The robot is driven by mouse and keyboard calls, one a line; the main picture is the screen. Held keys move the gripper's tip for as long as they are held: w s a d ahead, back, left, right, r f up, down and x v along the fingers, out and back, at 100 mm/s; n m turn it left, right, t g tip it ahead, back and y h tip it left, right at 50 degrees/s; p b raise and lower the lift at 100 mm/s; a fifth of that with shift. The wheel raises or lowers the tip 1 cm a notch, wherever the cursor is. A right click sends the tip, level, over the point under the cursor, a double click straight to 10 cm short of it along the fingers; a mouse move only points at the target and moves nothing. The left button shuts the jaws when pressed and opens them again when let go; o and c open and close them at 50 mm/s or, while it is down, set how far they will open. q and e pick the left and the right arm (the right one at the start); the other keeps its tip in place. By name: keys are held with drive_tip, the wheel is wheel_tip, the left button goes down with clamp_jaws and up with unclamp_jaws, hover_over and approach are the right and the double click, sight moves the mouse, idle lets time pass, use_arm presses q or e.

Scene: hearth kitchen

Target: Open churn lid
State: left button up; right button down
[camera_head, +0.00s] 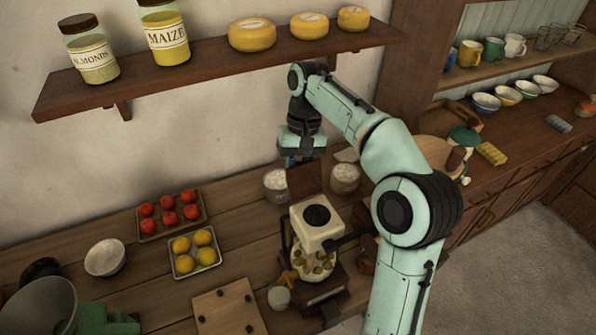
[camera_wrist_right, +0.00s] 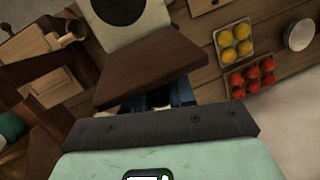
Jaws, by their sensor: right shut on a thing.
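The churn (camera_head: 316,236) stands on the wooden counter, with a cream top, a dark round opening (camera_head: 317,215) and a clear body holding pale pieces. Its brown lid (camera_head: 305,179) stands raised behind the opening. My right gripper (camera_head: 300,160) points down from above and is shut on the lid's upper edge. In the right wrist view the lid (camera_wrist_right: 150,68) reaches from the blue fingers (camera_wrist_right: 168,98) toward the cream top (camera_wrist_right: 138,22). The fingertips are partly hidden by the lid. My left gripper is not in view.
Two pale-filled containers (camera_head: 344,178) (camera_head: 276,183) stand behind the churn. A tray of tomatoes (camera_head: 143,231), a tray of yellow fruit (camera_head: 195,268) and a board (camera_head: 229,308) lie left. A shelf (camera_head: 215,66) with jars and cheeses runs above, near my arm.

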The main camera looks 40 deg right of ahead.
idle(0.3)
drive_tip(key=c, duration=0.9)
unclamp_jaws()
drive_tip(key=shift+s, duration=0.1)
drive_tip(key=shift+c, duration=0.2)
drive_tip(key=shift+r, duration=0.15)
